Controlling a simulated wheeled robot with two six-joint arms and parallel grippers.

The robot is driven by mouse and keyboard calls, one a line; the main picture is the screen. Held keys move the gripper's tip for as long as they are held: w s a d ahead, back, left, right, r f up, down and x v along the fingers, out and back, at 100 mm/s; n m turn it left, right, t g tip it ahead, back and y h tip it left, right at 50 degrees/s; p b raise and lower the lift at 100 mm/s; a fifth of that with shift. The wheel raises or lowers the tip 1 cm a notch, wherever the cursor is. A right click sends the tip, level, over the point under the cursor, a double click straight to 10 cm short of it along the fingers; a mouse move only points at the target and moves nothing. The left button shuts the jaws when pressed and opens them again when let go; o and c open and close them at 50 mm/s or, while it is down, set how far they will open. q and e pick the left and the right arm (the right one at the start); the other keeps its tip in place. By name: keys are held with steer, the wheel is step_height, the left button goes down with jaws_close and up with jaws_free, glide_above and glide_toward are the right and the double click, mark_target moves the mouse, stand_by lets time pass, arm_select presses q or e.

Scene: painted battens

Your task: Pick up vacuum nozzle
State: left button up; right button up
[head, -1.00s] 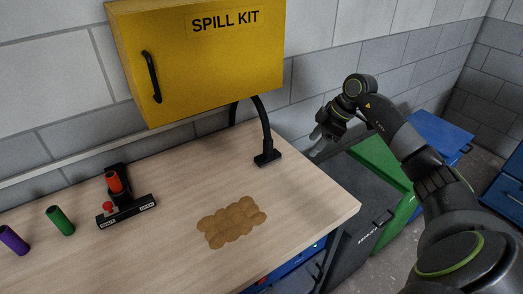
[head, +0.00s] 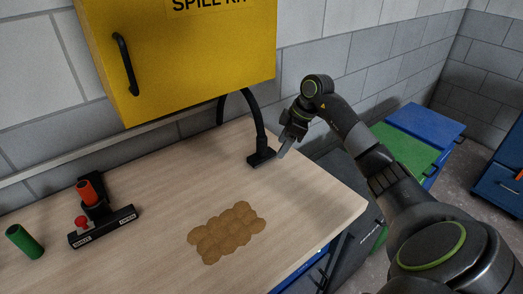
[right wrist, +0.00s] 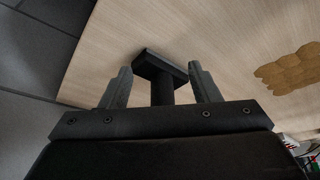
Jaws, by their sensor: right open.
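The vacuum nozzle (head: 261,158) is a black flat head on the end of a black curved hose. It rests on the wooden table near the back edge, below the yellow cabinet. In the right wrist view the nozzle (right wrist: 160,66) shows between and just past my fingertips, with its neck running between the fingers. My right gripper (head: 285,149) is open, close to the nozzle on its right side in the head view. The right wrist view shows the open right gripper (right wrist: 162,82) with a finger on each side; I cannot tell whether either touches. My left gripper is not in view.
A brown lumpy patch (head: 226,232) lies on the table (head: 310,196). The yellow cabinet (head: 180,60) overhangs the back. Bins stand beyond the right edge.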

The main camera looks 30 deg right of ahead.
mark_target(260, 144)
steer(key=shift+w+a, duration=0.7)
steer(key=shift+w+a+p, duration=0.3)
steer(key=shift+w+a, duration=0.05)
steer(key=shift+a, duration=0.1)
steer(key=w+a, duration=0.1)
steer(key=w+a+p, duration=0.1)
steer(key=a, duration=0.1)
steer(key=shift+w+a+f, duration=0.15)
steer(key=shift+w+f, duration=0.2)
steer(key=shift+f, duration=0.25)
steer(key=c, duration=1.1)
